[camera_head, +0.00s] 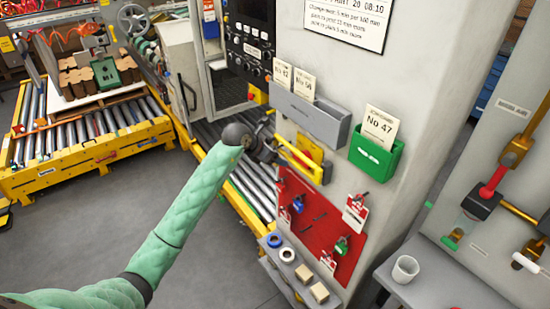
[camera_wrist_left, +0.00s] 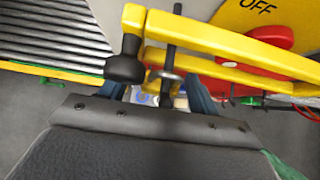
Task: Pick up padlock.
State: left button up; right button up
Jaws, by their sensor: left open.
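Several small padlocks hang on a red board on the cabinet's side: a blue padlock (camera_head: 298,205), a green padlock (camera_head: 341,246) and red ones with tags. My left gripper (camera_head: 268,142) is above and to the left of the board, close to a yellow lever (camera_head: 300,163) on the cabinet. In the left wrist view the yellow lever (camera_wrist_left: 225,65) crosses in front of my open left gripper (camera_wrist_left: 157,97), with a dark knob (camera_wrist_left: 124,66) beside it. No padlock is clearly seen between the fingers. My right gripper is out of view.
A shelf under the board holds tape rolls (camera_head: 287,254) and small blocks (camera_head: 319,291). A green card holder (camera_head: 376,155) and a grey one (camera_head: 308,117) stick out above. A cup (camera_head: 404,268) stands on a grey bench at right. A roller conveyor (camera_head: 254,178) runs behind my arm.

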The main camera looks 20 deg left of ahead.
pick_arm(q)
grip_shut()
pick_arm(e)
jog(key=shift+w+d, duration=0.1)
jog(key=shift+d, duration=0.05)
pick_arm(q)
jog(key=shift+r, duration=0.1)
